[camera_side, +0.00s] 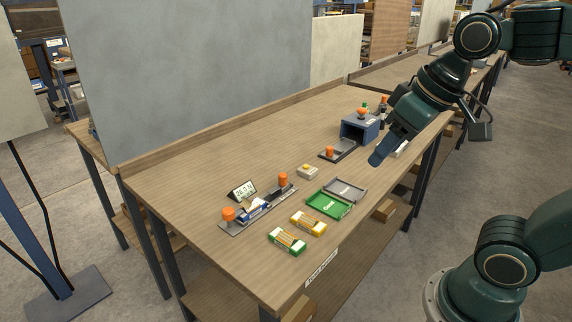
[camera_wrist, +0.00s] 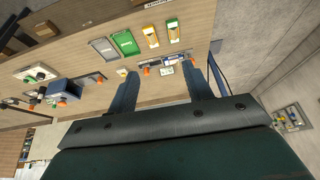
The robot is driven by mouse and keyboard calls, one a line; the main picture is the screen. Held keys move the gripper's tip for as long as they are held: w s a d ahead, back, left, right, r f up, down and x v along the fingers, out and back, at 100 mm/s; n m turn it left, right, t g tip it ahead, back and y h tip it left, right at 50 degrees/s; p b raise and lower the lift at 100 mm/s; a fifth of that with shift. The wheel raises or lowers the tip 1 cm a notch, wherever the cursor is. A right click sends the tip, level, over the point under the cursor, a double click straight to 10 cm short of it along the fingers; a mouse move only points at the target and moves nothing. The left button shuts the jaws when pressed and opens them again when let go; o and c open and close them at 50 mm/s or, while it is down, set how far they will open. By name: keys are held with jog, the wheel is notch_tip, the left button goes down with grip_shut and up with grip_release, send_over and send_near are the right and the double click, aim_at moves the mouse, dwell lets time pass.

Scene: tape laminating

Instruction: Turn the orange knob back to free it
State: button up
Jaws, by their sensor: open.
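Several orange knobs stand on the table, and I cannot tell which one the task means. Two are on the long grey fixture (camera_side: 262,209), a left knob (camera_side: 228,214) and a right knob (camera_side: 283,179). Another knob (camera_side: 329,152) is on the small dark fixture by the blue-grey box, and one knob (camera_side: 361,112) is on top of that box. My gripper (camera_side: 378,160) is above the table's front edge, right of the long fixture and apart from every knob. In the wrist view my gripper (camera_wrist: 162,72) has its fingers wide apart with nothing between them.
A small sign (camera_side: 243,190) stands behind the long fixture. The blue-grey box (camera_side: 360,128) is close to my gripper. The table's back left is clear.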

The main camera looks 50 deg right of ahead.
jog(key=w+a+r+g, duration=0.1)
jog(key=w+a+r, duration=0.1)
jog(key=w, duration=0.7)
jog(key=m+g, duration=0.2)
jog(key=g, duration=0.2)
send_over(228, 210)
notch_tip(228, 210, down, 12)
jog(key=shift+f, duration=0.25)
notch_tip(228, 210, down, 14)
jog(key=shift+r, duration=0.25)
jog(key=c, duration=1)
